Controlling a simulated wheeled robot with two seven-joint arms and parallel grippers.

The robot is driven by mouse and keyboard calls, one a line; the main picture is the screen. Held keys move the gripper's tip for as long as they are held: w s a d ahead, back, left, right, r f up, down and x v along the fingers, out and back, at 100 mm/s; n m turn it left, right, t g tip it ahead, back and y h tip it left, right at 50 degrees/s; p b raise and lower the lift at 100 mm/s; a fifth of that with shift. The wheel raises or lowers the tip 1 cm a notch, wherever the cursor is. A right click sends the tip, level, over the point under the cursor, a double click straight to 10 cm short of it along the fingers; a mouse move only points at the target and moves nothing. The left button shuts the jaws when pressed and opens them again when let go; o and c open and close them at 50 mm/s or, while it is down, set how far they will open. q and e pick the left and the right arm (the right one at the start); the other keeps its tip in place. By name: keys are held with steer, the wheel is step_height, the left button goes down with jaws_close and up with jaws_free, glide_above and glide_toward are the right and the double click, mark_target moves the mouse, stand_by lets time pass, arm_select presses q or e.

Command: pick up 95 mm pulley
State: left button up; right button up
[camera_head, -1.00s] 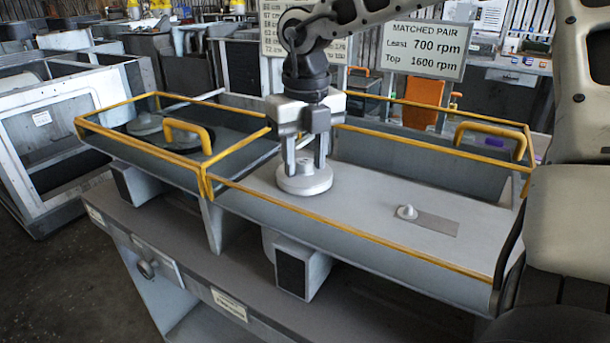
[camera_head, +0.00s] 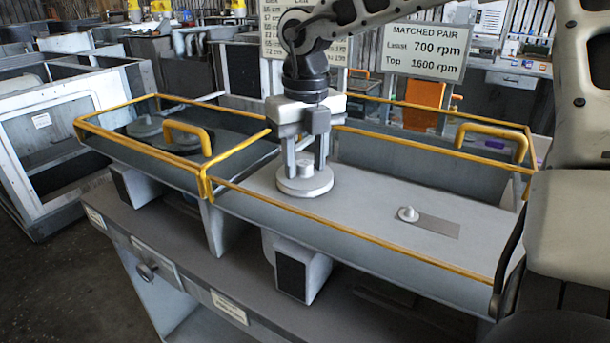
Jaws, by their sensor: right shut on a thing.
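A light grey round pulley (camera_head: 305,184) with a raised hub lies flat at the left part of the grey housing deck. My right gripper (camera_head: 305,165) points straight down over it, its two fingers shut on the hub. I cannot tell whether the pulley touches the deck or hangs just above it. No size mark is readable on it. My left gripper is not in view.
A small pale knob (camera_head: 408,213) stands on a grey strip at the right of the deck. Yellow rails (camera_head: 350,235) edge the housing. More discs (camera_head: 145,127) lie in the left bay. A sign (camera_head: 424,50) reads "MATCHED PAIR, Least 700 rpm, Top 1600 rpm".

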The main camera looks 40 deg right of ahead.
steer(key=shift+s+f, duration=0.1)
steer(key=shift+f, duration=0.2)
steer(key=shift+c, duration=0.7)
steer(key=shift+r+p, duration=0.2)
steer(key=shift+p, duration=0.15)
steer(key=c, duration=0.4)
steer(key=shift+w+d+r, duration=0.1)
steer(key=shift+w+r, duration=0.15)
steer(key=shift+r, duration=0.2)
jaws_close()
steer(key=shift+r+p, duration=0.35)
steer(key=shift+r, duration=0.05)
steer(key=shift+r, duration=0.15)
steer(key=shift+r+p, duration=1.65)
steer(key=shift+r, duration=0.8)
